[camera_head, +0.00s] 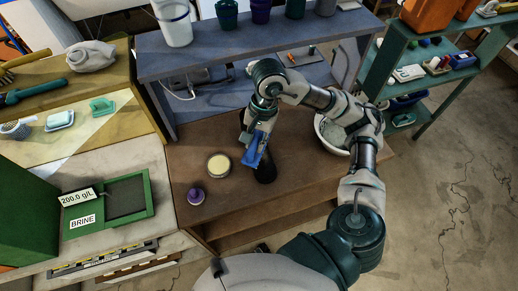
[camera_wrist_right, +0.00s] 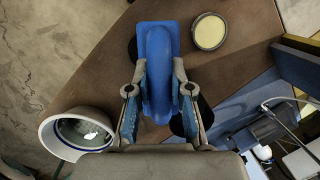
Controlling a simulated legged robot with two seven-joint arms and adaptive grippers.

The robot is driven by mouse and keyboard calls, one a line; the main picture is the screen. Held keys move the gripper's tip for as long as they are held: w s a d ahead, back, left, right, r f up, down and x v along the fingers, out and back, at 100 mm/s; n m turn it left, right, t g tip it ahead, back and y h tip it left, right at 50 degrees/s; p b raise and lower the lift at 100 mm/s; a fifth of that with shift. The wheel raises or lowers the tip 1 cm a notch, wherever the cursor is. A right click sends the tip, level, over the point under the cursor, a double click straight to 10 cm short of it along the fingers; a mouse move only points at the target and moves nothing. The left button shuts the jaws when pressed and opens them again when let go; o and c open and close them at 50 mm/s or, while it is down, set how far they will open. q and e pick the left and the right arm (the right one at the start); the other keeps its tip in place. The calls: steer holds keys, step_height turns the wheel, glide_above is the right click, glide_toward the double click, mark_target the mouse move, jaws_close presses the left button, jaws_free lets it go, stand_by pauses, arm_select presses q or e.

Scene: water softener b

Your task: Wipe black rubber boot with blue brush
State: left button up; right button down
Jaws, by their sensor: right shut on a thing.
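The blue brush (camera_head: 251,158) is held over the brown workbench (camera_head: 190,155); it also shows in the right wrist view (camera_wrist_right: 157,75). My right gripper (camera_head: 257,140) is shut on the brush, with its fingers on either side of it in the wrist view (camera_wrist_right: 158,88). The black rubber boot (camera_head: 265,174) lies on the bench below the brush, mostly covered by the gripper and brush. Dark parts of it show beside the brush in the wrist view (camera_wrist_right: 205,112). I cannot tell whether brush and boot touch. My left gripper is not in view.
A round tin with cream-coloured contents (camera_head: 219,165) and a purple-capped bottle (camera_head: 196,196) stand left of the boot. A white bowl (camera_head: 326,142) stands to the right. A raised blue-grey shelf (camera_head: 210,62) runs behind. The front right bench top is clear.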

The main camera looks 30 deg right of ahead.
steer(key=shift+w+r+m+p, duration=0.2)
steer(key=shift+m+p, duration=0.1)
steer(key=shift+m, duration=0.3)
steer(key=w+m, duration=0.1)
steer(key=m, duration=0.1)
steer(key=w+d+r+m+y+p, duration=0.1)
steer(key=m, duration=0.1)
steer(key=m+t+p, duration=0.1)
steer(key=m, duration=0.1)
steer(key=shift+w+d+r+y, duration=0.15)
steer(key=shift+w+r+y, duration=0.1)
steer(key=shift+w+y, duration=0.15)
steer(key=shift+w+d+m+p, duration=0.25)
steer(key=shift+m+p, duration=0.15)
steer(key=shift+m, duration=0.2)
steer(key=shift+w+d+m, duration=0.1)
steer(key=shift+w+m, duration=0.1)
steer(key=shift+m, duration=0.1)
steer(key=shift+f+b, duration=1.7)
steer(key=shift+f, duration=0.85)
steer(key=shift+r, duration=0.1)
